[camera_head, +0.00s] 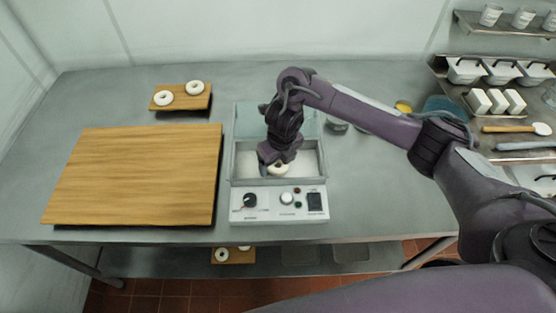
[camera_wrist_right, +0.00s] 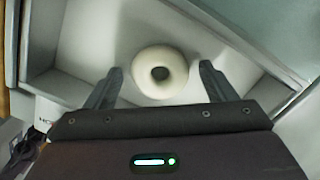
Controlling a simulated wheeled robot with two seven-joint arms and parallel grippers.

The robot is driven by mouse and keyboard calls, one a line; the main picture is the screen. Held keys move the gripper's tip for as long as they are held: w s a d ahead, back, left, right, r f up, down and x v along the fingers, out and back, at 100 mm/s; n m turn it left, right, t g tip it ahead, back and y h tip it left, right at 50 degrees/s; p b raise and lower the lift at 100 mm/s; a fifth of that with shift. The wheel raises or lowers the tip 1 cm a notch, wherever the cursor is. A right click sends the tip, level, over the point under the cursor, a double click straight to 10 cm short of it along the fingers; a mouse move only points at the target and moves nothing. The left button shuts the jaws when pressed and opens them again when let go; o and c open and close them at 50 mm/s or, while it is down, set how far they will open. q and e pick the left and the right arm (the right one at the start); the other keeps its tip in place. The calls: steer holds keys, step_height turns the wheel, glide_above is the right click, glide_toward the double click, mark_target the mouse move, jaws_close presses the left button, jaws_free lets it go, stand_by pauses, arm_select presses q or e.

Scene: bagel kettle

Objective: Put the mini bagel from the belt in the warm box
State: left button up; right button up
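A pale mini bagel (camera_head: 278,170) is inside the warm box (camera_head: 279,205), a grey open box with a control panel in front. It also shows in the right wrist view (camera_wrist_right: 160,72), lying flat over the pale box floor. My right gripper (camera_head: 272,162) is down at the box opening, over the bagel. In the wrist view its two fingers are spread, one on each side of the bagel, with visible gaps. My left gripper is not in view. No belt can be made out.
A large wooden board (camera_head: 135,175) lies left of the box. A small board (camera_head: 181,104) behind it holds two bagels. Another board with bagels (camera_head: 233,256) is on the lower shelf. Racks with white containers (camera_head: 468,70) and utensils (camera_head: 516,129) stand at the right.

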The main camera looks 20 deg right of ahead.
steer(key=shift+o, duration=0.3)
steer(key=shift+r, duration=0.1)
steer(key=shift+r+p, duration=0.3)
step_height(320, 180, up, 12)
steer(key=s+p, duration=0.1)
steer(key=p, duration=0.1)
steer(key=shift+s+d+f, duration=0.15)
steer(key=shift+d+f, duration=0.05)
steer(key=shift+f, duration=0.05)
